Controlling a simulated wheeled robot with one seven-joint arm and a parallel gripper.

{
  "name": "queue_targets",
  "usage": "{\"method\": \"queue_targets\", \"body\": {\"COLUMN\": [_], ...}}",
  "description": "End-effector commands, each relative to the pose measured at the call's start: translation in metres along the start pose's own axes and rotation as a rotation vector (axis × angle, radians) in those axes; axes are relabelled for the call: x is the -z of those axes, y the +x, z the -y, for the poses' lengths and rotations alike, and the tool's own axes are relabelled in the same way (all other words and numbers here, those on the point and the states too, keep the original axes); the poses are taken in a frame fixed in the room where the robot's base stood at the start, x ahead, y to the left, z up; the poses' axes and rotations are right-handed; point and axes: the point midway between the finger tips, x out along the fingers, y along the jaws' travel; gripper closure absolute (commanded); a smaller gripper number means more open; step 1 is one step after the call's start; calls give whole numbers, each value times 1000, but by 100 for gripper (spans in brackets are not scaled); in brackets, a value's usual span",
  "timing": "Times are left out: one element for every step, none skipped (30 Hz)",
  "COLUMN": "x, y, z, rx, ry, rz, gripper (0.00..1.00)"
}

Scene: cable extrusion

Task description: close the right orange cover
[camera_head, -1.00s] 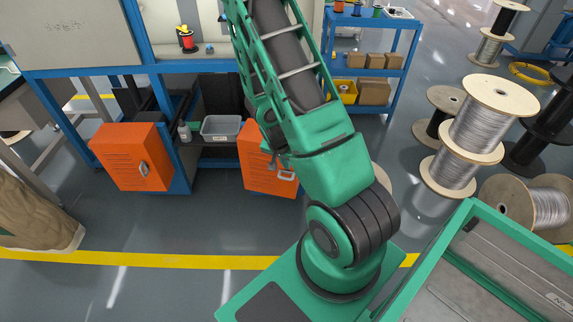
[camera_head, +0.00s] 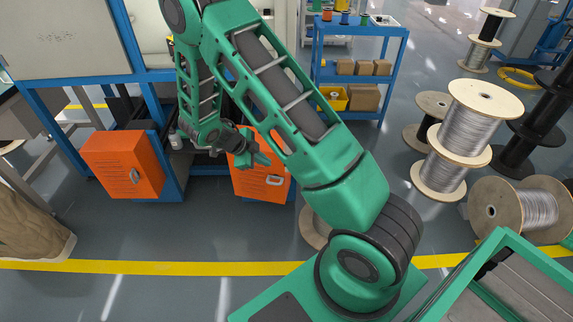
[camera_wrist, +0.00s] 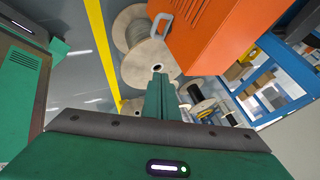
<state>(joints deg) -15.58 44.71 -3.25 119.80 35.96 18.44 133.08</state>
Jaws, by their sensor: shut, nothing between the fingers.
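The right orange cover (camera_head: 262,186) is a box-like orange door with a light handle low on its front face, below the blue machine frame. My arm hides part of its upper edge, and I cannot tell how far it stands open. My gripper (camera_head: 264,160) is in front of its upper part in the head view. In the wrist view the cover (camera_wrist: 215,35) fills the upper right, its handle near its left edge. My gripper (camera_wrist: 159,72) is shut and empty there, its tips below the cover in the picture. I cannot tell whether they touch it.
A second orange cover (camera_head: 122,165) is at the left of the machine. A blue shelf cart (camera_head: 358,45) stands behind on the right. Several wire spools (camera_head: 465,120) stand to the right. The floor (camera_head: 190,228) in front of the covers is clear.

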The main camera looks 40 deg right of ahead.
Motion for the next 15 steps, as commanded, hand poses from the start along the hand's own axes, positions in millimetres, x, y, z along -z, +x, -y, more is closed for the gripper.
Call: {"method": "queue_targets", "body": {"x": [-2, -3, -4, -4, -4, -5, -6, -6, -6, -7, -7, -7, -7, -7, -8], "y": [-2, -2, -2, -1, 1, 4, 8, 12, 18, 22, 27, 35, 40, 46, 54], "z": [0, 0, -1, -1, -1, -2, -2, -2, -3, -3, -3, -3, -3, -3, -3], "rx": [2, 3, 4, 4, 4, 4, 5, 5, 5, 5, 6, 6, 6, 6, 6], "ry": [17, 24, 29, 31, 31, 30, 28, 27, 25, 24, 24, 23, 23, 23, 22], "rz": [-3, -5, -6, -6, -6, -6, -5, -4, -5, -5, -4, -4, -5, -4, -4], "gripper": [100, 100, 100, 100, 100, 100, 100, 100, 100, 100, 100, 100, 100, 100, 100]}}
